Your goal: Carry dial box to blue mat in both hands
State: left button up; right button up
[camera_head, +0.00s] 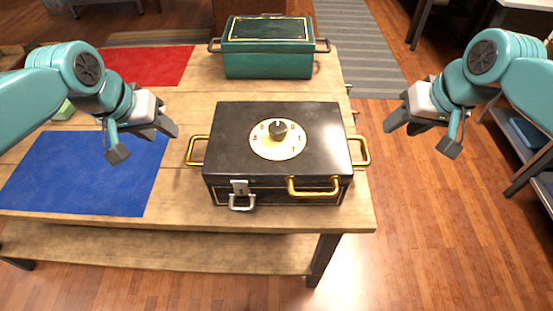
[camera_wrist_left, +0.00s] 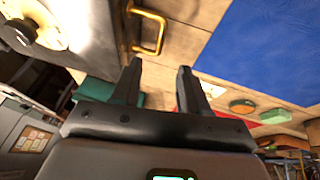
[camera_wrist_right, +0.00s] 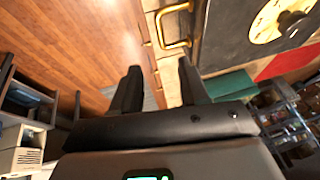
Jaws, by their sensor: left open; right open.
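The dial box (camera_head: 235,130) is black with a round cream dial on its lid, brass handles on both sides and a padlock in front. It stands on the wooden table, right of the blue mat (camera_head: 85,172). My left gripper (camera_head: 146,148) is open and empty, left of the box's left brass handle (camera_head: 197,151); that handle also shows in the left wrist view (camera_wrist_left: 148,33). My right gripper (camera_head: 420,138) is open and empty, right of the right brass handle (camera_head: 361,150), which also shows in the right wrist view (camera_wrist_right: 173,25). Neither gripper touches the box.
A green box (camera_head: 268,62) with side handles stands behind the dial box. A red mat (camera_head: 160,66) lies at the back left. A small green block (camera_head: 63,110) is partly hidden by my left arm. The blue mat looks bare.

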aim_at(188, 151)
pick_arm(q)
jog(key=x, duration=1.4)
jog(key=shift+w+f, duration=0.1)
jog(key=shift+f, duration=0.15)
pick_arm(e)
jog(key=x, duration=1.4)
jog(key=shift+f, duration=0.3)
pick_arm(q)
jog(key=shift+w+f, duration=0.1)
jog(key=shift+f, duration=0.45)
pick_arm(e)
jog(key=shift+w+a+f, duration=0.1)
jog(key=shift+a+f, duration=0.05)
jog(key=shift+f, duration=0.4)
pick_arm(q)
jog(key=shift+w+d+f, duration=0.1)
pick_arm(e)
jog(key=shift+w+f, duration=0.1)
pick_arm(q)
grip_shut()
pick_arm(e)
grip_shut()
